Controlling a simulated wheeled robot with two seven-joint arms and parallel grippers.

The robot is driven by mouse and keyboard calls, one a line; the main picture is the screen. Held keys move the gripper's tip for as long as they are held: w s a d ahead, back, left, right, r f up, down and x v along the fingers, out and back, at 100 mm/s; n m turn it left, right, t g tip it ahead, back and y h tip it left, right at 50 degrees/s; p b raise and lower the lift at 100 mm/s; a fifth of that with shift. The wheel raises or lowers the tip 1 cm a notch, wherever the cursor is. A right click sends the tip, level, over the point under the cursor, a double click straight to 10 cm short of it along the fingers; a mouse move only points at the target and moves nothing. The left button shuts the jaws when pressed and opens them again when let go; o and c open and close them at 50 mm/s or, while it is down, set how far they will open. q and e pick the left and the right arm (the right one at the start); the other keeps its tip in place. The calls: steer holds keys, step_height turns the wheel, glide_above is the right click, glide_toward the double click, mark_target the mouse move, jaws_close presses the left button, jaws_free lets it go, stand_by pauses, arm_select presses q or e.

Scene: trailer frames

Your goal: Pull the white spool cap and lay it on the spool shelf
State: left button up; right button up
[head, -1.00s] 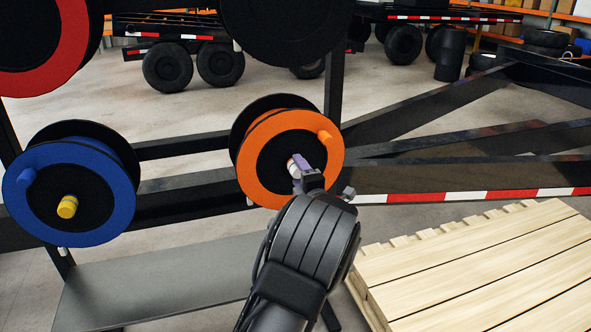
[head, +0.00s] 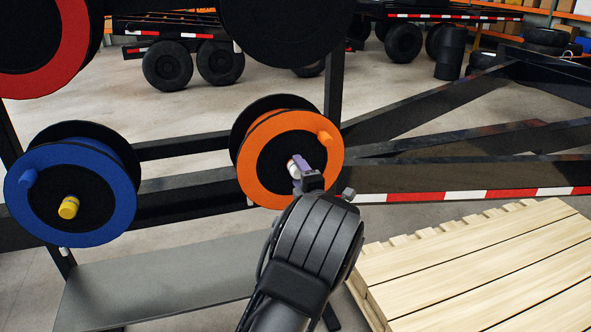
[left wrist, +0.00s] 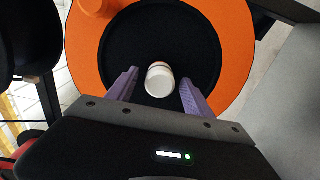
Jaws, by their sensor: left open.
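The white spool cap (left wrist: 159,80) sits at the centre of the orange spool (left wrist: 238,40), against its black hub. In the head view the cap (head: 293,168) shows only in part beside my gripper, on the orange spool (head: 252,172). My left gripper (head: 299,171) is at the hub. In the left wrist view its two purple fingers (left wrist: 158,88) are open, one on each side of the cap, with a gap on both sides. The spool shelf (head: 150,280) is the grey plate low under the spools, bare where it shows. My right gripper is not in view.
A blue spool (head: 110,215) with a yellow cap (head: 68,207) hangs at the left. A red spool (head: 75,50) is above it. A wooden pallet (head: 480,265) lies at the lower right. A black trailer frame (head: 450,180) stands behind.

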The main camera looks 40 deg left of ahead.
mark_target(299, 174)
arm_select(q)
steer(key=shift+p, duration=0.45)
stand_by(0.4)
jaws_close()
stand_by(0.7)
steer(key=shift+d, duration=0.1)
stand_by(0.4)
steer(key=shift+p+v, duration=1.95)
steer(key=shift+v, duration=0.95)
